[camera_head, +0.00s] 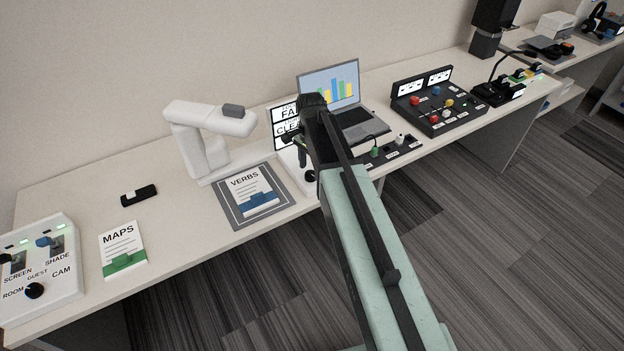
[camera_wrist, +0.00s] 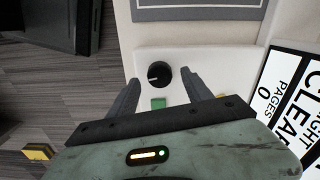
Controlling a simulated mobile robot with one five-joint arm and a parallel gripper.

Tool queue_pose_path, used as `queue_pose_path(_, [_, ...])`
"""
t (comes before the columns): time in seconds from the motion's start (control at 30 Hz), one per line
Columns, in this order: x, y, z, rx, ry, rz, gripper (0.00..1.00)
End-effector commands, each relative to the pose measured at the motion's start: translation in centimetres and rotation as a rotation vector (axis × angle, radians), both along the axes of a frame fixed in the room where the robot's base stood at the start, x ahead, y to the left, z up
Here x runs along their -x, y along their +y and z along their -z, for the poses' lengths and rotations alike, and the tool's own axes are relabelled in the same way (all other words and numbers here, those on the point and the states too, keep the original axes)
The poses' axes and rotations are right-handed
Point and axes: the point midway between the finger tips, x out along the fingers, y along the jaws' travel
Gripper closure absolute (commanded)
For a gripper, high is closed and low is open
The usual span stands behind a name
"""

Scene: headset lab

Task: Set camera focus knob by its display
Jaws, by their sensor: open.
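A round black knob (camera_wrist: 159,74) with a pale pointer line sits on a white panel (camera_wrist: 200,45) in the wrist view. It also shows in the head view (camera_head: 310,176), below my gripper (camera_head: 301,152). In the wrist view my gripper (camera_wrist: 160,77) is open, with one fingertip to each side of the knob; I cannot tell whether they touch it. A tilted display (camera_wrist: 291,100) at the right shows "CLEAR" and "PAGES 0". In the head view the display (camera_head: 284,114) is partly hidden by my arm and shows "FA" and "CLE".
A VERBS booklet (camera_head: 250,183) on a grey mat and a white document camera (camera_head: 205,140) stand left of my gripper. A laptop (camera_head: 335,87) stands behind, and a switch strip (camera_head: 405,146) lies right.

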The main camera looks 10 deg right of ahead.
Motion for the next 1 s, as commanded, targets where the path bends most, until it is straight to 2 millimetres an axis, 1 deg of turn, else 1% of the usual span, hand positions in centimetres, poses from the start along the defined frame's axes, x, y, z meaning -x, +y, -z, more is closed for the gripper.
queue_pose_path(0.03, [0.00,-0.01,1.53,0.000,0.000,0.000,0.42])
queue_pose_path(0.1, [0.00,-0.04,1.95,0.000,0.000,0.000,0.42])
queue_pose_path(0.37, [0.01,-0.07,1.75,0.000,0.000,0.001,0.42])
queue_pose_path(0.4, [0.01,-0.09,1.74,0.000,0.000,0.001,0.47])
queue_pose_path(0.47, [0.00,-0.09,1.74,0.000,0.000,0.001,0.64])
queue_pose_path(0.5, [0.00,-0.09,1.74,0.000,0.000,0.001,0.75])
queue_pose_path(0.6, [0.00,-0.10,1.74,0.000,0.000,0.001,1.00])
queue_pose_path(0.63, [-0.01,-0.77,1.74,0.000,0.000,0.007,1.00])
queue_pose_path(0.87, [-0.04,-0.37,1.74,0.002,-0.001,-0.018,1.00])
queue_pose_path(1.0, [-0.05,-0.35,1.75,0.001,-0.002,-0.072,1.00])
